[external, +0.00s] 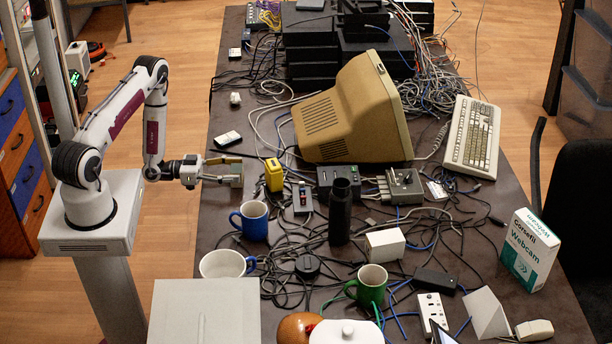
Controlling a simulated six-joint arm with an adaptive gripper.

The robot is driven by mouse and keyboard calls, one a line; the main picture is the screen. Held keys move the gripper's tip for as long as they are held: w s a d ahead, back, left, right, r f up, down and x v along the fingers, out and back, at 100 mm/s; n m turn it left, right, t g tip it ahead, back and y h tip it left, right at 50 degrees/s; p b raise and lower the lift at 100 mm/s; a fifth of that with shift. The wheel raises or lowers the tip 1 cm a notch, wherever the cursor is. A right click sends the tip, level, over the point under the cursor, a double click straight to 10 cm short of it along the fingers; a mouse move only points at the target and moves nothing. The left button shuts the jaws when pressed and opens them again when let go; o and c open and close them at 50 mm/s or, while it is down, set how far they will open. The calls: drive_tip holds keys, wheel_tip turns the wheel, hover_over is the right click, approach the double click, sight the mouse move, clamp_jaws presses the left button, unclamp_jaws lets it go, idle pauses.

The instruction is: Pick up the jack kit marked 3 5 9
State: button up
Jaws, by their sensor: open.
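No marking 3 5 9 can be read in the external view, so I cannot tell which item is the jack kit. My gripper (238,174) is open at the left side of the table, pointing right, with nothing seen between its fingers. A yellow device (274,176) stands just right of the fingertips, apart from them as far as I can tell. Beyond it are a small grey box with coloured spots (302,199), a black box (337,180) and a grey box with connectors (402,187). Any small print on these is too small to read.
A blue mug (252,222), a white mug (223,264), a green mug (369,286) and a black bottle (340,212) stand nearer. Loose cables cover much of the dark table (212,205); its left edge is clearer.

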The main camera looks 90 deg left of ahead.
drive_tip(key=shift+w, duration=0.6)
drive_tip(key=shift+c, duration=0.5)
drive_tip(key=c, duration=1.2)
